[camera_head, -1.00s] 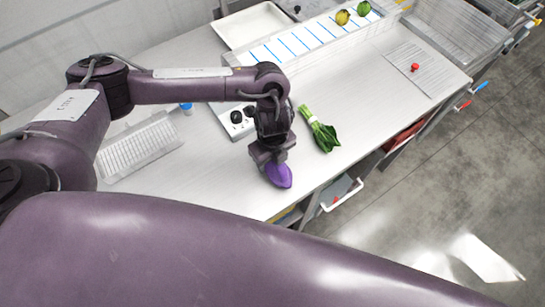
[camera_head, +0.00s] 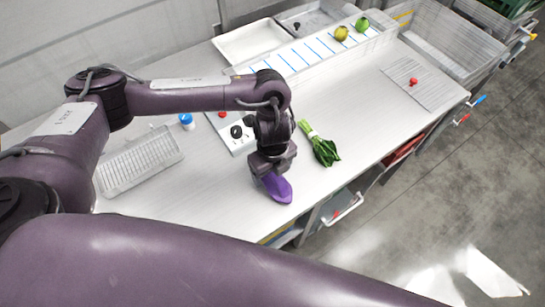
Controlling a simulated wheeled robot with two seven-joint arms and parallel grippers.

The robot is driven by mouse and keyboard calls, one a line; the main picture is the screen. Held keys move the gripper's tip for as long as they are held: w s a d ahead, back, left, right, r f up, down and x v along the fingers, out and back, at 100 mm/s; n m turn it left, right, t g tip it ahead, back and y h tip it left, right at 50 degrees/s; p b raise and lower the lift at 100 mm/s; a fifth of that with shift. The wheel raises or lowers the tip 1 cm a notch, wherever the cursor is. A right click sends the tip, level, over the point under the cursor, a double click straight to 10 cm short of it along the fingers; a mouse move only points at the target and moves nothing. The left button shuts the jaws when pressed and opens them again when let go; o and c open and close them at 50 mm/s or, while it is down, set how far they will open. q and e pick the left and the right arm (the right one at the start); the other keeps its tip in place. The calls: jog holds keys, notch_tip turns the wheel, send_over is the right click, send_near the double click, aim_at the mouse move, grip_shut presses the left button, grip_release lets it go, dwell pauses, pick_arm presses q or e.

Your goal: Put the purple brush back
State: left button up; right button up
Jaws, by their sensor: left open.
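The purple brush (camera_head: 279,190) is at the front edge of the white table, near the middle of the view. My left gripper (camera_head: 271,171) is open, pointing down at the brush, with its jaws just above and behind it in the picture. The jaws hide the brush's upper end. I cannot tell whether they touch it. My right gripper is not in view.
A bunch of leafy greens (camera_head: 322,148) lies right of the gripper. A panel with black knobs (camera_head: 237,132) is behind it, and a white wire rack (camera_head: 140,160) is left. A white tray (camera_head: 250,42) and a blue-striped strip (camera_head: 305,50) are at the back.

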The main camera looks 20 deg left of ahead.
pick_arm(q)
notch_tip(320, 180, up, 10)
jog(key=shift+f+p, duration=0.1)
jog(key=shift+p, duration=0.75)
